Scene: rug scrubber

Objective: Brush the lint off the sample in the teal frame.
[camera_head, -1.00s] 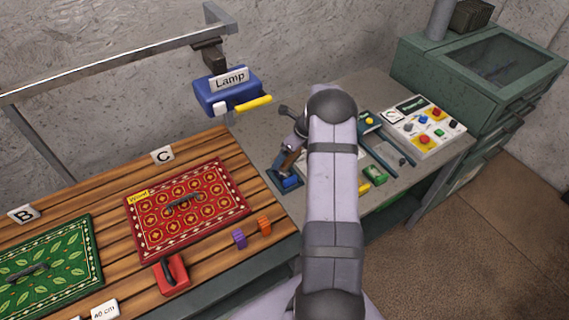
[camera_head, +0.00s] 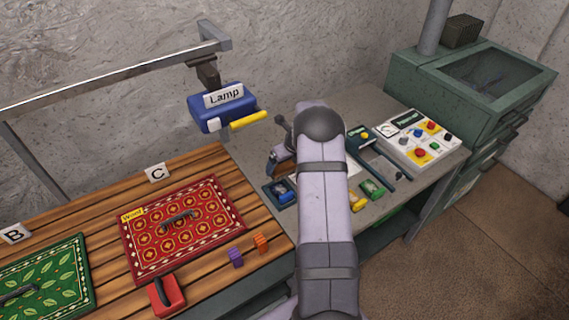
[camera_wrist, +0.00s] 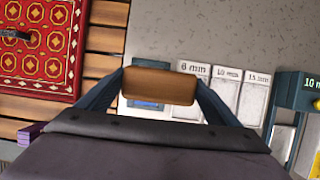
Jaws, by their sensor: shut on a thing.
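My gripper (camera_head: 281,158) is shut on a brown wooden block (camera_wrist: 160,85), which looks like the back of a brush. It hangs above the bench, over a small dark tray with a blue piece (camera_head: 283,194); bristles are hidden. I cannot pick out a teal frame with certainty. A red patterned rug sample (camera_head: 152,247) lies by the C sign, left of my gripper. A green leaf sample (camera_head: 62,272) lies by the B sign. Each has a dark handle. The red sample also shows in the wrist view (camera_wrist: 60,20).
The blue lamp (camera_head: 205,117) hangs behind my gripper. Purple (camera_head: 236,258) and orange (camera_head: 261,243) clips and a red block (camera_head: 166,297) sit on the slats. Plates labelled in mm (camera_wrist: 190,105) lie below.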

